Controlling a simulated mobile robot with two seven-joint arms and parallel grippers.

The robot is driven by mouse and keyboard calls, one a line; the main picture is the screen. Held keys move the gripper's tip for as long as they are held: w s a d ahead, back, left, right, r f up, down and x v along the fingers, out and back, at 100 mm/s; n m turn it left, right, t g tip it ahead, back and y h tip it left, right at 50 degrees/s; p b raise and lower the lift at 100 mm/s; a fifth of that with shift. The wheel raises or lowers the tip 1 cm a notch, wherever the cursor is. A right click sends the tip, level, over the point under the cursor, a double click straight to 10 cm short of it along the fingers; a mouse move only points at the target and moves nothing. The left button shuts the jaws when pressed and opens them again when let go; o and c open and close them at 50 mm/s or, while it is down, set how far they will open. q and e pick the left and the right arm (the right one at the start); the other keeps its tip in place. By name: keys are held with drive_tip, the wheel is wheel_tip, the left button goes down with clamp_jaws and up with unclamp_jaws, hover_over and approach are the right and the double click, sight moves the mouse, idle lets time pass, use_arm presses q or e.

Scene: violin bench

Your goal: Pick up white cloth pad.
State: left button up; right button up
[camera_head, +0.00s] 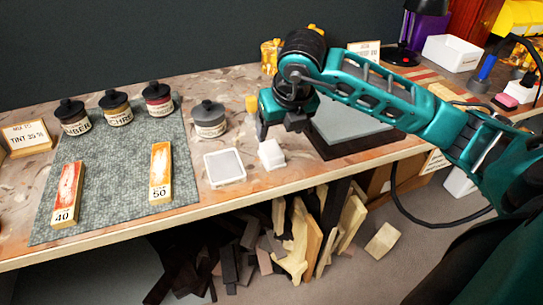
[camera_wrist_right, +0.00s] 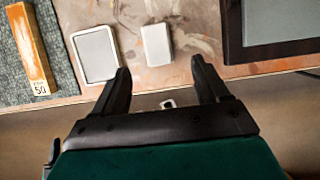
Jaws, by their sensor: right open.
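The white cloth pad (camera_head: 271,154) is a small white block on the bench, just right of a shallow white-rimmed tray (camera_head: 225,180). It also shows in the right wrist view (camera_wrist_right: 157,45), with the tray (camera_wrist_right: 72,52) to its left. My right gripper (camera_head: 262,134) is close to the pad, above the bench in the head view. In the right wrist view its two dark fingers (camera_wrist_right: 160,75) are apart with nothing between them, and the pad lies beyond the fingertips, roughly in line with the gap. My left gripper is not in view.
A grey jar (camera_head: 209,120) stands behind the tray. A dark-framed panel (camera_head: 355,148) lies right of the pad. The bench's front edge is near.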

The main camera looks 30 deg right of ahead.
sight(272, 149)
drive_tip(key=x, duration=0.4)
drive_tip(key=b+x, duration=0.1)
drive_tip(key=x, duration=0.3)
drive_tip(key=shift+w+a+f, duration=0.2)
drive_tip(key=shift+f, duration=0.15)
drive_tip(key=shift+c, duration=0.3)
drive_tip(key=c, duration=1.1)
